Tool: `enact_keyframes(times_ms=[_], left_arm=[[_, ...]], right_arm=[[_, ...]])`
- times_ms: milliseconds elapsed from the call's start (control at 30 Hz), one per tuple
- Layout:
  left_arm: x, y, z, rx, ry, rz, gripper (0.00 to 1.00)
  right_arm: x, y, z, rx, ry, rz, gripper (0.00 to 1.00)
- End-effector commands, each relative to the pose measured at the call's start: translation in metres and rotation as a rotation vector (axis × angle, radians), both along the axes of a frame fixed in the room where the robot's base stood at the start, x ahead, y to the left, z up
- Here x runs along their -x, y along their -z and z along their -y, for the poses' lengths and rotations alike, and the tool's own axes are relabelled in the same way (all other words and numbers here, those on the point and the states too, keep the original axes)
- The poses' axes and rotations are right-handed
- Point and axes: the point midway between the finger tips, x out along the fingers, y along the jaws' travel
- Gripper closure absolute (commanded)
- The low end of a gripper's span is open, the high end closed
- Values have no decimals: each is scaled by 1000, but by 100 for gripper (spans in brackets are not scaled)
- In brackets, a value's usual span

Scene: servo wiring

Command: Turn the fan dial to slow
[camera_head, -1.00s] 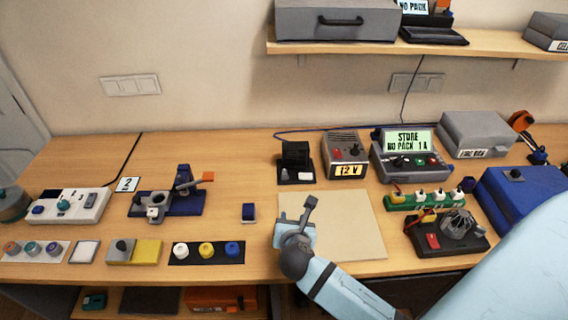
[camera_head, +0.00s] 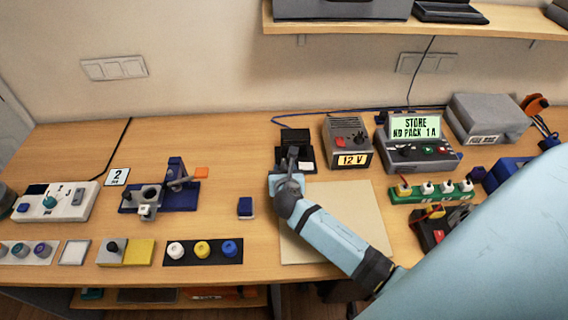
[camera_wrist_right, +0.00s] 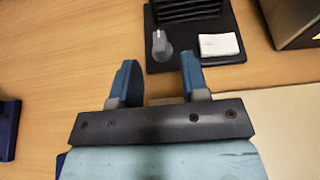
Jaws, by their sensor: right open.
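A black base with an upright black finned unit (camera_head: 293,137) stands at the back middle of the bench. In the right wrist view its base (camera_wrist_right: 200,57) carries a grey dial (camera_wrist_right: 160,46) with a raised pointer and a white card (camera_wrist_right: 219,44). I take this to be the fan and its dial. My right gripper (camera_head: 291,163) is in front of it and hides the dial in the head view. In the wrist view the gripper (camera_wrist_right: 159,72) is open and empty, its two blue fingers apart, with the dial just beyond the gap. My left gripper is not in view.
A 12 V supply (camera_head: 347,141) and a charger with a lit screen (camera_head: 415,125) stand to the right. A beige mat (camera_head: 365,210) lies under my right arm. A small blue block (camera_head: 245,208) stands to the left. Bare bench lies left of the fan.

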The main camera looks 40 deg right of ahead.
Motion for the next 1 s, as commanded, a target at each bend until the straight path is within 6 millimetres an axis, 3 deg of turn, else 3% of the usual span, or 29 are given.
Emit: enact_keyframes(times_ms=[233, 633, 667, 800, 1000], left_arm=[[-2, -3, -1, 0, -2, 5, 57], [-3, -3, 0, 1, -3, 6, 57], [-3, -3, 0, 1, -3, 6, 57], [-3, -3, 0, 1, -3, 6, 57], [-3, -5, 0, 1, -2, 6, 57]], right_arm=[[-29, 13, 17, -2, 1, 1, 58], [-35, 17, 21, -2, 0, 0, 58], [-35, 17, 21, -2, 0, 0, 61], [-35, 17, 21, -2, 0, 0, 93], [-35, 16, 21, -1, -7, 0, 94]])
